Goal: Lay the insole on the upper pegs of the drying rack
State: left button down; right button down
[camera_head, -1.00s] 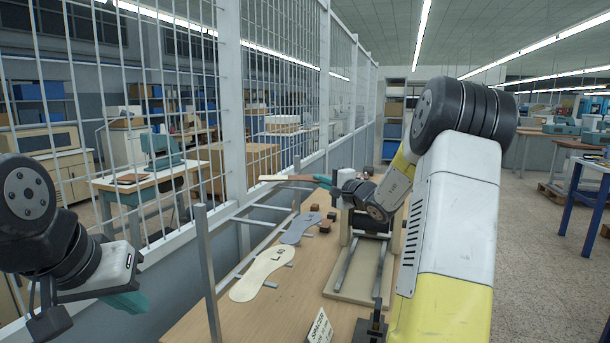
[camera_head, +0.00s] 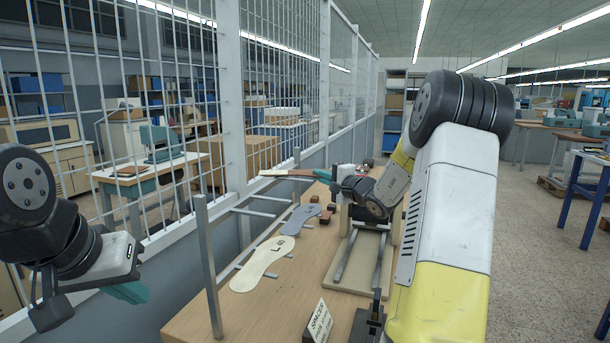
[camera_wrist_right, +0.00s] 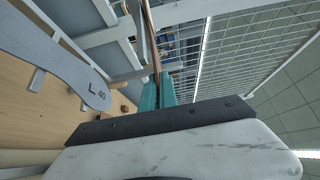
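My right gripper (camera_wrist_right: 158,94) has its teal fingers closed on a thin brown piece (camera_wrist_right: 150,40), seen nearly edge-on and probably the insole. In the head view the brown piece (camera_head: 277,178) points left from the fingers, near the rear post of the drying rack (camera_head: 209,270); I cannot tell if it touches any pegs.
A wire mesh fence (camera_head: 280,90) runs along the left behind the rack. On the wooden table (camera_head: 185,325) are small brown blocks (camera_head: 326,216), a fixture with rails (camera_head: 345,282) and a spacer sign (camera_head: 319,322).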

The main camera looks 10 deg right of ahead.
jog(key=shift+f, duration=0.1)
jog(key=c, duration=1.6)
grip_release()
jog(key=shift+v, duration=3.95)
